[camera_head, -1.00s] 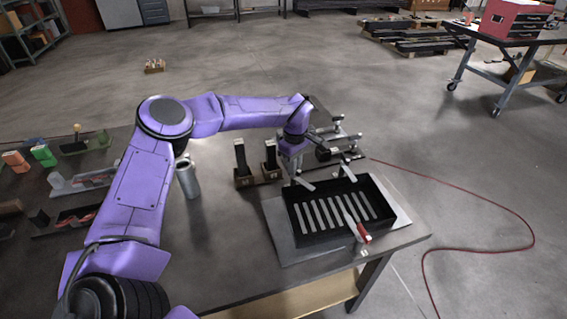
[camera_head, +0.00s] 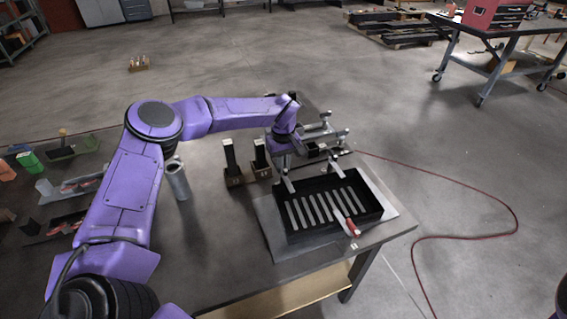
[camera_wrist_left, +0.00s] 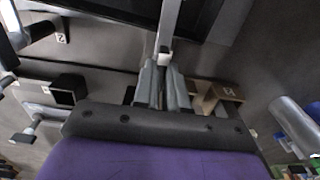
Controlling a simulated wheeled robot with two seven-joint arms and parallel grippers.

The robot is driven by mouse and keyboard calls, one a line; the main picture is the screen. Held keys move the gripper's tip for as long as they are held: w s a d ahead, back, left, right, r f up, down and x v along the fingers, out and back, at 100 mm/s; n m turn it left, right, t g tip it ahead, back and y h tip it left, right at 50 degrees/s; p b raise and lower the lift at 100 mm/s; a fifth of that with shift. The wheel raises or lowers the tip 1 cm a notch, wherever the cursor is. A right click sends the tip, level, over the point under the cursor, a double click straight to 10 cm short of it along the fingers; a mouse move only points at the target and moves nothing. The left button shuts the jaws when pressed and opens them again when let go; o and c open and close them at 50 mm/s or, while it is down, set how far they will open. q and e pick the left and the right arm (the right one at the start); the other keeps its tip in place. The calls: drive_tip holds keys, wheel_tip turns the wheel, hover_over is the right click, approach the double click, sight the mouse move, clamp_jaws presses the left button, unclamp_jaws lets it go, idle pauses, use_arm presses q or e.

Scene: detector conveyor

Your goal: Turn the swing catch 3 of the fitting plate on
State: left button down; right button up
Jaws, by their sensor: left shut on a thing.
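My left gripper (camera_head: 284,164) is behind the left back corner of a black slotted tray (camera_head: 283,225). In the left wrist view its grey fingers (camera_wrist_left: 163,88) are shut on the end of a pale metal catch arm (camera_wrist_left: 171,22), which runs from the fingers toward the tray edge. The same arm shows at the tray's back left corner (camera_head: 290,186). A second metal catch (camera_head: 336,165) stands at the tray's back edge. Further catches (camera_head: 341,134) stand behind. I cannot tell their numbers from the head view. My right gripper is out of view.
Two dark upright blocks (camera_head: 229,155) in brown holders stand left of my gripper. A metal cylinder (camera_head: 178,180) stands further left. The table's front right area is clear; a red hose (camera_head: 470,237) lies on the floor.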

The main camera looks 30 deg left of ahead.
use_arm(q)
drive_tip(key=shift+w+a+r, duration=0.1)
drive_tip(key=shift+w+r, duration=0.05)
drive_tip(key=shift+r, duration=0.05)
drive_tip(key=c, duration=1.2)
unclamp_jaws()
drive_tip(key=shift+f, duration=0.1)
wheel_tip(320, 180, up, 11)
drive_tip(key=b, duration=0.2)
drive_tip(key=shift+f+b, duration=0.2)
drive_tip(key=shift+b, duration=0.15)
